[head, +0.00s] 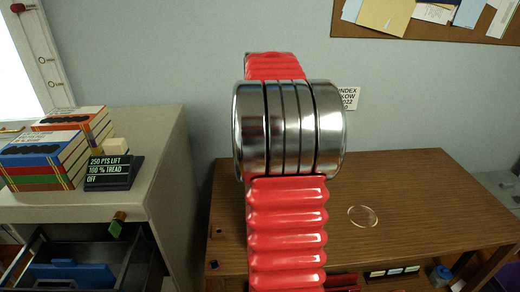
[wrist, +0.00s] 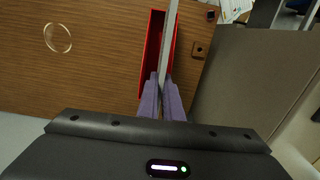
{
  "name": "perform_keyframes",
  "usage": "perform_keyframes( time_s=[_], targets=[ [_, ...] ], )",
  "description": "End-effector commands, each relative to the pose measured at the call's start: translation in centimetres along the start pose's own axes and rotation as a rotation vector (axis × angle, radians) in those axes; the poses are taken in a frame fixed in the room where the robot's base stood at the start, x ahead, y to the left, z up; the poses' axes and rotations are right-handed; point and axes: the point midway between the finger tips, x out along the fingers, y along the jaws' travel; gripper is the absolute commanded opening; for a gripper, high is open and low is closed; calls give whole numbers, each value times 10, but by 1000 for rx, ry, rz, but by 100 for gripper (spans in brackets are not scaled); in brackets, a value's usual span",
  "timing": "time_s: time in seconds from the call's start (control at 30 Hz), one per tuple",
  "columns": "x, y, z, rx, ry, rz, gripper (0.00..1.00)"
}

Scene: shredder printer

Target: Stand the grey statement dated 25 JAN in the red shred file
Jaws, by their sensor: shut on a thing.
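In the wrist view my gripper (wrist: 163,84) has its two purple fingers closed on a thin grey sheet (wrist: 168,40), seen edge-on. No date can be read on it from this angle. The red file (wrist: 153,50) is a narrow, open-topped holder on the brown desk, just beyond the fingertips. The sheet lines up lengthwise with the file and lies across its opening in the picture. I cannot tell whether its lower edge is inside or still above.
The brown desk (head: 420,215) has a clear ring (head: 362,216) on it and open surface around that. At left a pale cabinet (head: 165,165) carries books (head: 45,155) and a small black sign (head: 112,172). Below is an open drawer with a blue item (head: 70,274).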

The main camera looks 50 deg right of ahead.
Motion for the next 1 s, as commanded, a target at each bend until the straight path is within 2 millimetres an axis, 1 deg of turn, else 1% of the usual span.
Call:
perform_keyframes(
  time_s=[0.2,0.57,1.0],
  targets=[
    [-1,9,1,17,0,1,0],
    [0,13,4,25,0,0,0],
    [25,12,4,24,-2,0,0]
  ],
)
